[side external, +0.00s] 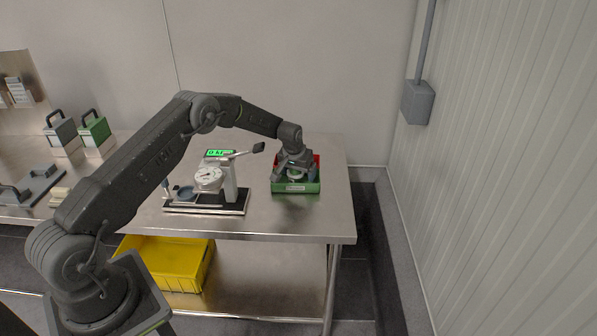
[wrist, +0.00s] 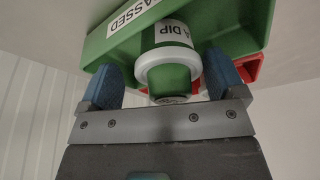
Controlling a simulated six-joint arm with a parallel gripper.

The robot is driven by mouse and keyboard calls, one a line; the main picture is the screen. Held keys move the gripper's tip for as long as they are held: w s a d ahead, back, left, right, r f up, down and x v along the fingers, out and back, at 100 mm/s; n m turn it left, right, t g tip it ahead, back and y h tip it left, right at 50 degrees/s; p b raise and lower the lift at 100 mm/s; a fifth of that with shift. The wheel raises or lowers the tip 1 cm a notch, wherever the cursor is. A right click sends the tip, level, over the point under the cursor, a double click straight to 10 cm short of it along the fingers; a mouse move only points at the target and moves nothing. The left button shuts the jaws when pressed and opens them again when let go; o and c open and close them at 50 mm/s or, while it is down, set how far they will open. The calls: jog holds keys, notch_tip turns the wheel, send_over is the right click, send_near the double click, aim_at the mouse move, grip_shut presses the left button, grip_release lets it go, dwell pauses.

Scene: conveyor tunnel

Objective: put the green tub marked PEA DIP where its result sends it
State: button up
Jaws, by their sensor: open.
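The green tub (wrist: 172,76) has a white rim and a white label, of which "A DIP" can be read in the wrist view. It is at the green tray (wrist: 225,28) marked PASSED, seemingly within its walls; I cannot tell if it touches the floor. In the side view the green tray (side external: 296,188) is on the steel table's right part, with the tub small inside it. My gripper (wrist: 163,82) is open, its blue fingers on either side of the tub with gaps showing. In the side view my gripper (side external: 294,171) is low over the tray, partly hiding the tub.
A red tray (side external: 315,160) stands right behind the green one. A test stand with a dial (side external: 209,178) and a lit green readout (side external: 219,153) is to the left. A yellow bin (side external: 170,258) is on the lower shelf. The table's right edge is near the trays.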

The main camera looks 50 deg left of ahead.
jog(key=s+d+r, duration=0.3)
jog(key=r, duration=0.5)
jog(key=s+d+r+m, duration=0.15)
jog(key=s+r, duration=0.25)
jog(key=r, duration=0.4)
jog(key=s+d+r, duration=0.3)
jog(key=r, duration=0.5)
jog(key=s+d+r+t, duration=0.1)
jog(key=s+d+r, duration=0.55)
jog(key=s, duration=0.35)
jog(key=s+d+m, duration=0.1)
jog(key=s+d, duration=0.2)
jog(key=s, duration=0.7)
jog(key=s+d+m+t+h, duration=0.1)
jog(key=s+d+m, duration=0.1)
jog(key=s, duration=0.9)
jog(key=shift+d, duration=0.5)
